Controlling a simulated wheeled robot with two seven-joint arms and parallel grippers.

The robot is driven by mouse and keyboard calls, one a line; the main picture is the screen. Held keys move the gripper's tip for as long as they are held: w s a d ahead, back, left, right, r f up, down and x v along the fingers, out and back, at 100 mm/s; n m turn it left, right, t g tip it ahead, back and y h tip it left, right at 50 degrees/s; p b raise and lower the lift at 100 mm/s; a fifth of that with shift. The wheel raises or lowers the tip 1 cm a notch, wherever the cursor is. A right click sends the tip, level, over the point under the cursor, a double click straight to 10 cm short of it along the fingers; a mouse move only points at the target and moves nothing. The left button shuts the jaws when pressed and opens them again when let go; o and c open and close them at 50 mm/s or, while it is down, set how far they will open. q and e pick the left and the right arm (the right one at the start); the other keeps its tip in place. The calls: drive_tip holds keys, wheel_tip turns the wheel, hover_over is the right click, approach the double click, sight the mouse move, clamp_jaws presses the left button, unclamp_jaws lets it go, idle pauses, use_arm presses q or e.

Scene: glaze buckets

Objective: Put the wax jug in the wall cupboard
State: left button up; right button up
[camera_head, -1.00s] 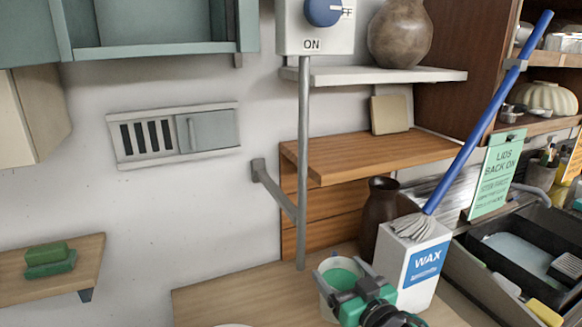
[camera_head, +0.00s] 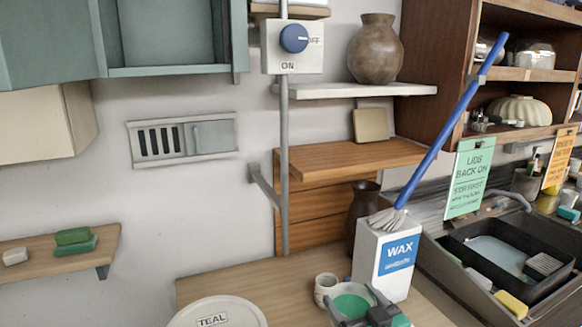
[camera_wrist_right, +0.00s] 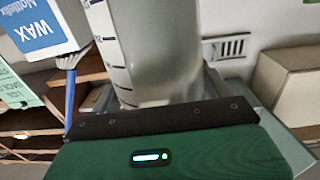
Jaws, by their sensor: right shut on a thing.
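My right gripper (camera_head: 377,305) shows at the bottom edge of the head view, at the right side of a pale vessel with green inside (camera_head: 350,304). In the right wrist view a see-through graduated jug (camera_wrist_right: 160,50) rises close beyond the dark finger pad, and the gripper is shut on it. The jug's base is hidden. A white boxy container with a blue WAX label (camera_head: 382,262) stands on the table, right of the vessel and apart from my gripper. The teal wall cupboard (camera_head: 175,71) hangs at upper left with an open compartment. My left gripper is out of view.
A blue-handled brush (camera_head: 438,135) leans over the WAX container. A pale mug (camera_head: 325,287) and a TEAL lid (camera_head: 222,314) are on the table. A switch box with a vertical pipe (camera_head: 285,150) stands right of the cupboard. Wooden shelves (camera_head: 350,158) and a sink (camera_head: 510,250) are further right.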

drive_tip(key=shift+w+f, duration=0.15)
drive_tip(key=shift+f, duration=0.3)
drive_tip(key=shift+d+f+h, duration=0.1)
drive_tip(key=shift+f+h, duration=0.2)
drive_tip(key=s+d+f+m+t+h, duration=0.1)
drive_tip(key=s+d+f+m+h, duration=0.3)
drive_tip(key=s+d+f, duration=0.4)
wheel_tip(320, 180, down, 4)
drive_tip(key=s+h, duration=0.1)
drive_tip(key=s, duration=0.1)
drive_tip(key=shift+s+d+r+h, duration=0.2)
drive_tip(key=shift+s+r+h, duration=0.05)
drive_tip(key=shift+s+h, duration=0.15)
